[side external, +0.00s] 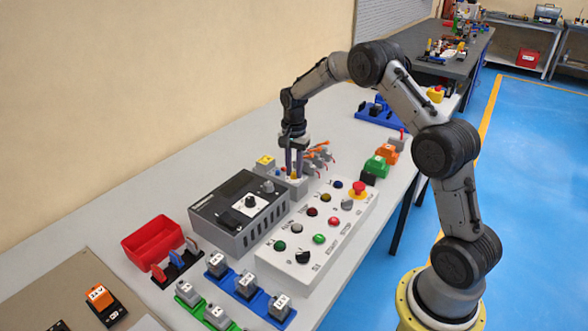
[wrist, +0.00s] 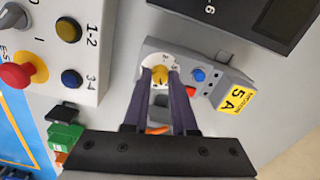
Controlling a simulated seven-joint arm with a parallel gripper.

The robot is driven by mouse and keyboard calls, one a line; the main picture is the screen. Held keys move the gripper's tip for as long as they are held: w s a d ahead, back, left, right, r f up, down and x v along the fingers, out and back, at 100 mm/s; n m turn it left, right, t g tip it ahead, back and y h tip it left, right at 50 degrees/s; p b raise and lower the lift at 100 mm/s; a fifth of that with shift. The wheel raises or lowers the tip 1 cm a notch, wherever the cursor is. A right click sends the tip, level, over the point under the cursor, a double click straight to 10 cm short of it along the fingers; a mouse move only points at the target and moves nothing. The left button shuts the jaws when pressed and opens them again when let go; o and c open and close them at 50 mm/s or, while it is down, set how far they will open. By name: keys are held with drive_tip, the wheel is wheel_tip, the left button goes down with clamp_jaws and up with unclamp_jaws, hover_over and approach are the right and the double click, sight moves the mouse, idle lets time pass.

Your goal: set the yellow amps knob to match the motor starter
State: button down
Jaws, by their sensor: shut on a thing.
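The motor starter (wrist: 218,66) is a small grey box, also in the side view (side external: 298,187). Its yellow amps knob (wrist: 160,73) sits on a round white dial with small marks, too small to read. A yellow label (wrist: 236,100) on the starter reads 5 A. Beside the dial are a blue button (wrist: 198,75) and a red button (wrist: 191,91). My gripper (wrist: 160,76) points at the dial, its two dark fingers shut on the yellow knob from either side. In the side view my gripper (side external: 295,173) reaches down onto the starter; the knob is mostly hidden there.
A grey panel of buttons (side external: 352,212) with a red emergency stop (side external: 359,187) stands close by. A dark-topped grey unit (side external: 238,242) is on the other side. Green (side external: 376,165) and orange (side external: 387,152) blocks stand near the table's edge. A red bin (side external: 152,242) is farther off.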

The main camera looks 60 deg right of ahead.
sight(294, 173)
drive_tip(key=m, duration=0.5)
drive_tip(key=shift+r, duration=0.15)
drive_tip(key=shift+m, duration=0.3)
idle(0.3)
drive_tip(key=c, duration=0.7)
unclamp_jaws()
wheel_tip(294, 173, up, 14)
drive_tip(key=shift+f, duration=0.15)
